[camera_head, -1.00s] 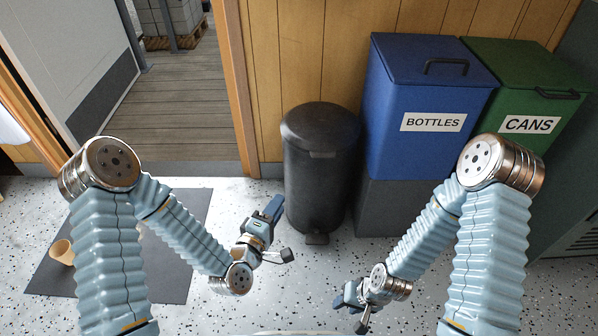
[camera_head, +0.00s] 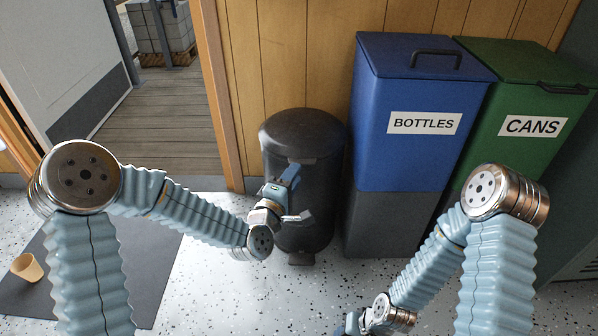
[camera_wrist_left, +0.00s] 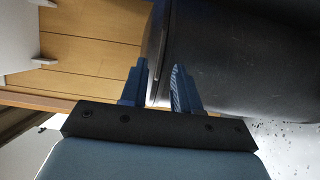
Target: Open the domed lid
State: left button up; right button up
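The domed lid (camera_head: 300,128) is dark grey and sits shut on the round black pedal bin (camera_head: 310,228). My left gripper (camera_head: 289,172) is in front of the bin, just below the lid's front rim, and hides part of the bin's front. In the left wrist view, the two blue fingers of my left gripper (camera_wrist_left: 160,66) stand apart, with the dark edge of the bin (camera_wrist_left: 230,60) at and behind the gap. I cannot tell whether they touch it. My right gripper (camera_head: 352,325) is low at the bottom edge, mostly cut off.
A blue BOTTLES bin (camera_head: 420,155) stands close to the right of the black bin, with a green CANS bin (camera_head: 530,155) beyond. A wooden wall (camera_head: 290,60) is behind. A tan cup (camera_head: 27,267) lies on a dark mat (camera_head: 150,285) at left. Floor in front is clear.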

pick_arm(q)
jog(key=shift+x, duration=2)
grip_shut()
